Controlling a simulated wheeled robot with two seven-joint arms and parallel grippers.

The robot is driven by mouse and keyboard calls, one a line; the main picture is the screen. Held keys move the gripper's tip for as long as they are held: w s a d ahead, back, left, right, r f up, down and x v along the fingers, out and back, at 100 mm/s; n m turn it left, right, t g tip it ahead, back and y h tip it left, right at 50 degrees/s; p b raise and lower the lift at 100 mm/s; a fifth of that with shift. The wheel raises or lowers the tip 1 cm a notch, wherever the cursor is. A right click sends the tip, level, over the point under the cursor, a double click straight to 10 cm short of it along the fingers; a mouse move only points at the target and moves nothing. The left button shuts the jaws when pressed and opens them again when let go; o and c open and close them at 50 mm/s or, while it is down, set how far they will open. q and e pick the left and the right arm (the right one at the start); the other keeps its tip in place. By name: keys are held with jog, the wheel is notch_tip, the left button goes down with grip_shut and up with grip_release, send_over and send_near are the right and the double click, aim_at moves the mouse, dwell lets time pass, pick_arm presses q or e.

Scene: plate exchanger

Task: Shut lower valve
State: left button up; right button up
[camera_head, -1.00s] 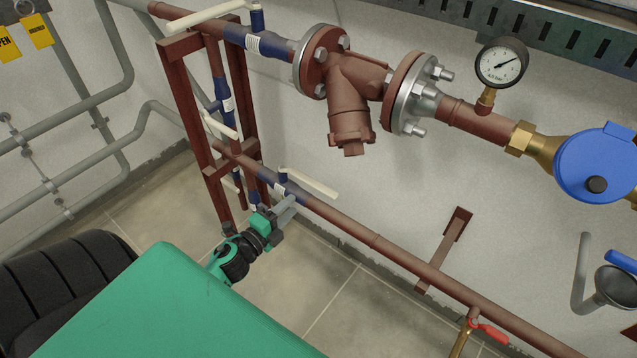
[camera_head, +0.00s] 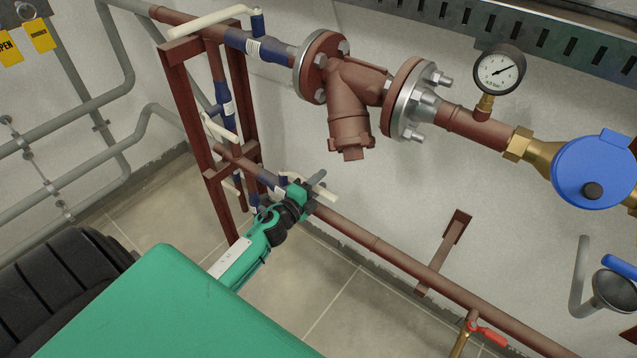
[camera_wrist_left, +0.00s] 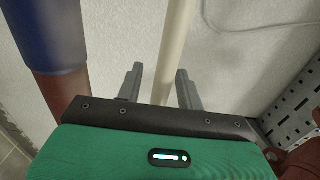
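The lower valve (camera_head: 268,182) has a blue body on the lower brown pipe. Its cream lever handle (camera_head: 326,195) points right, roughly along that pipe, and is partly hidden by my left gripper (camera_head: 316,182). In the left wrist view, the cream handle (camera_wrist_left: 172,50) runs upward between the two grey fingers of my left gripper (camera_wrist_left: 160,85). The fingers are apart, and I see no clear grip on the handle. The blue valve body (camera_wrist_left: 45,35) shows at the left of that view. My right gripper is not in view.
An upper blue valve (camera_head: 258,45) with a cream handle, a flanged strainer (camera_head: 350,110), a pressure gauge (camera_head: 498,70) and a blue meter (camera_head: 595,170) lie along the upper pipe. A brown frame (camera_head: 190,110) stands at left.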

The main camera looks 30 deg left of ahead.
pick_arm(q)
grip_shut()
